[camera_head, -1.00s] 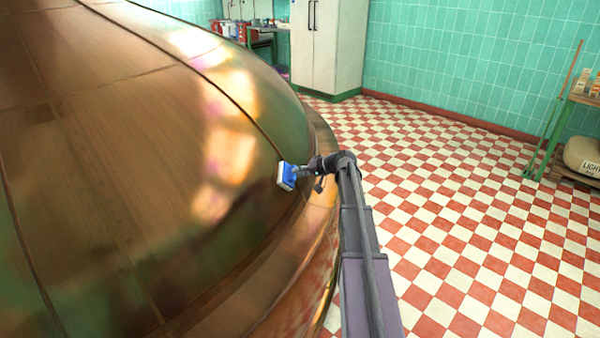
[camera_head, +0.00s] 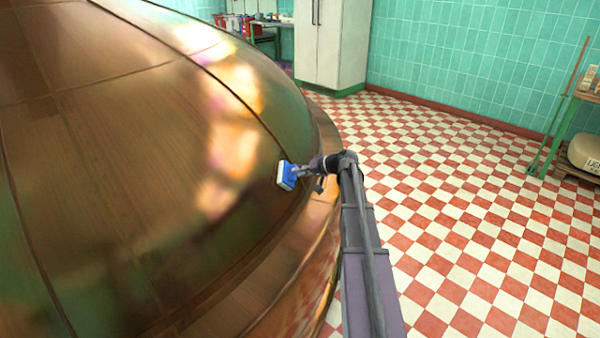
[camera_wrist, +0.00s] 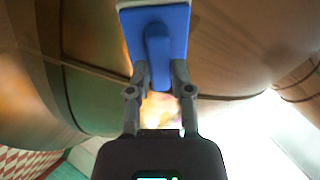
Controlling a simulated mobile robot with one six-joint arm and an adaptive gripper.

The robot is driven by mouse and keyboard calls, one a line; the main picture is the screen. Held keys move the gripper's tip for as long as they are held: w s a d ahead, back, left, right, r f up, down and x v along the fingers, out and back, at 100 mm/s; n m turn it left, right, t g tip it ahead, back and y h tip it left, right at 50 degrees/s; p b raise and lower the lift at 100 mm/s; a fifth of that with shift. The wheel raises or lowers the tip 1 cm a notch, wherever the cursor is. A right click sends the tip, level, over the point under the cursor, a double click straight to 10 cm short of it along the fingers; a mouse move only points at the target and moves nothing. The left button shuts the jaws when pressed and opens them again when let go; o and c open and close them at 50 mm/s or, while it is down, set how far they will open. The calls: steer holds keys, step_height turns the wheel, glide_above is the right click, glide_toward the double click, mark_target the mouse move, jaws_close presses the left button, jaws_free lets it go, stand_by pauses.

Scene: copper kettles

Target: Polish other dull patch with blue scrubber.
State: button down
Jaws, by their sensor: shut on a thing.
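The large copper kettle (camera_head: 130,170) fills the left of the head view; its curved wall also spans the wrist view (camera_wrist: 235,60). Its surface shows brown areas, greenish tints and bright reflections; I cannot clearly pick out a dull patch. My gripper (camera_head: 296,172) is at the kettle's right side, shut on the blue scrubber (camera_head: 287,175). In the wrist view, the fingers (camera_wrist: 160,70) hold the handle of the scrubber (camera_wrist: 175,20), whose pale pad faces away from me. The scrubber is close to the copper wall; I cannot tell whether it touches.
A copper ledge (camera_head: 322,215) runs round the kettle's base. Open red and white checked floor (camera_head: 460,200) lies to the right. A white cabinet (camera_head: 345,40) stands at the back, and a green shelf (camera_head: 568,120) with a sack (camera_head: 585,152) at the far right.

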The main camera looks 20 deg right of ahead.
mark_target(286, 179)
steer(key=shift+s+a, duration=1.15)
steer(key=shift+a, duration=0.2)
steer(key=shift+w+a+r+p, duration=0.2)
steer(key=shift+r+p, duration=0.4)
steer(key=shift+w+a+r+p, duration=0.2)
steer(key=shift+r+p, duration=0.35)
steer(key=shift+w+d+f, duration=0.1)
steer(key=shift+w+d, duration=1.05)
steer(key=shift+w, duration=0.1)
steer(key=shift+w+d, duration=0.1)
steer(key=shift+w+d, duration=0.1)
